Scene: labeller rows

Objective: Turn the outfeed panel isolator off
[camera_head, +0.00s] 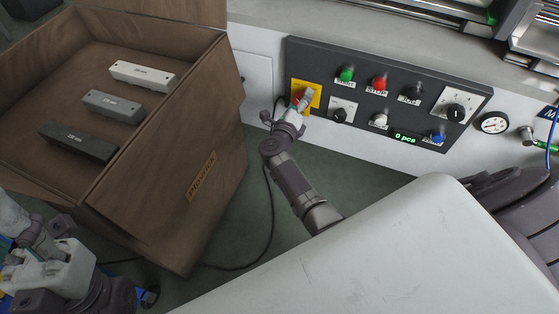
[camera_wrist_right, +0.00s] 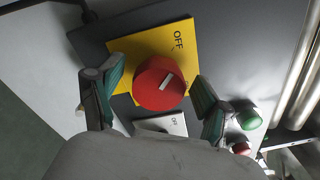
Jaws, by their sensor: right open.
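The isolator is a red rotary knob (camera_head: 304,100) on a yellow plate (camera_head: 312,87) at the left end of the dark control panel (camera_head: 390,75). In the right wrist view the knob (camera_wrist_right: 152,90) fills the middle, with a white mark tilted toward the upper right. "OFF" is printed on the yellow plate (camera_wrist_right: 125,48) above it; other labels there are hidden or unreadable. My right gripper (camera_head: 290,116) is open, one finger on each side of the knob, with no clear contact. My left gripper (camera_head: 42,262) is far off at the lower left, its fingers unclear.
Green (camera_head: 347,74) and red (camera_head: 380,83) buttons, a small black knob (camera_head: 339,115) and a large selector (camera_head: 456,112) share the panel. A brown box (camera_head: 205,150) with several labelled bars stands left. A gauge (camera_head: 493,123) is at right.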

